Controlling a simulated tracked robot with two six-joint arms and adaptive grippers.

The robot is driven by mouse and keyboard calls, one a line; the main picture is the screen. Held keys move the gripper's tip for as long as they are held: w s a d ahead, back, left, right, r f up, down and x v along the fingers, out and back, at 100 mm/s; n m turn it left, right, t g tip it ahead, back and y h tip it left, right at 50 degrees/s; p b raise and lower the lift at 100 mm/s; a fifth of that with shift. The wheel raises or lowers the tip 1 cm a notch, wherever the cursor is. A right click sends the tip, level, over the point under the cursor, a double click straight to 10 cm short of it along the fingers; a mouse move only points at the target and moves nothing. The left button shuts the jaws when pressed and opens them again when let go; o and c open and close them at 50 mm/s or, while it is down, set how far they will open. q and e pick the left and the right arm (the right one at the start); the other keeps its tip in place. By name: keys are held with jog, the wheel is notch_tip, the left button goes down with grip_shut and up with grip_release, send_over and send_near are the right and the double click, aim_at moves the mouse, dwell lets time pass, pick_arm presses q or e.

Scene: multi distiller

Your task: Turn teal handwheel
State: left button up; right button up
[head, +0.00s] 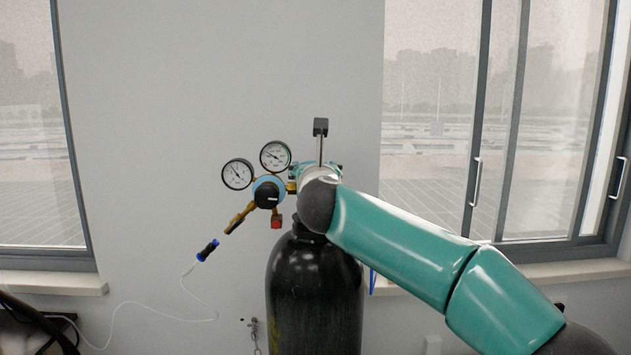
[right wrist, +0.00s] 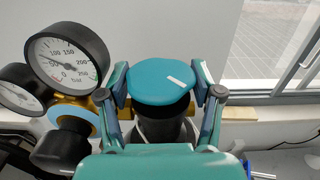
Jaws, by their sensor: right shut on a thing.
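The teal handwheel (right wrist: 158,80) is a round, flat-topped knob with a small white mark, on top of the cylinder valve in the right wrist view. My right gripper (right wrist: 161,88) has one finger on each side of it and is shut on it. In the head view my right arm reaches in from the right to the top of the black gas cylinder (head: 314,295), and its wrist hides most of the handwheel and valve. My left gripper is not in view.
A regulator (head: 268,191) with two dial gauges (head: 275,156) sits just left of the valve, close to my right gripper's left finger. A loose hose end (head: 208,250) with blue fittings hangs further left. A wall and windows stand behind.

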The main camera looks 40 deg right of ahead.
jog(key=shift+m+g+h, duration=1.3)
jog(key=shift+g+h, duration=0.2)
jog(key=shift+g, duration=0.1)
jog(key=shift+m, duration=0.3)
jog(key=o, duration=1)
jog(key=shift+a, duration=0.15)
jog(key=shift+s+a+f, duration=0.1)
jog(key=shift+s+a, duration=0.1)
jog(key=shift+a, duration=0.05)
jog(key=v, duration=0.7)
